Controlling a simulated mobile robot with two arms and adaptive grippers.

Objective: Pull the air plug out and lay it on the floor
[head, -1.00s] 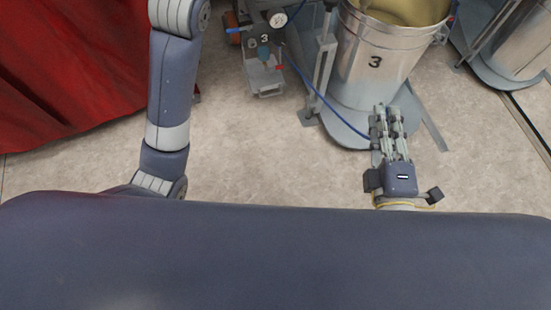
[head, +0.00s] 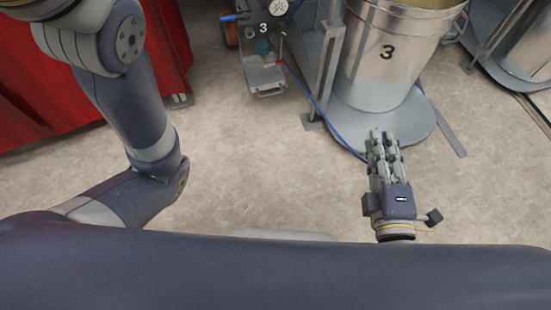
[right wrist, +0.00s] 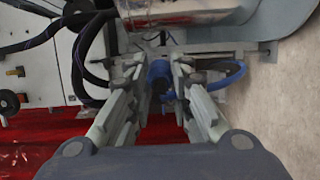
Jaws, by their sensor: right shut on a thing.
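My right gripper (head: 382,138) points away from me over the floor, in front of the drum's round base. It is shut on the blue air plug, which shows between the fingertips in the right wrist view (right wrist: 159,76). The fingers hide most of the plug. A blue hose (head: 325,118) runs from the pump unit down to the gripper; it also loops beside the right finger in the right wrist view (right wrist: 228,78). I cannot tell whether the plug touches any fitting. The floor (head: 260,175) shows pale and bare. My left arm is at the left; its gripper is out of view.
A metal drum (head: 385,75) marked 3 stands on a grey round base (head: 415,125) with an upright post (head: 328,65). A pump unit (head: 264,70) with a gauge stands left of it. A red curtain (head: 60,110) hangs at the left. The floor between is clear.

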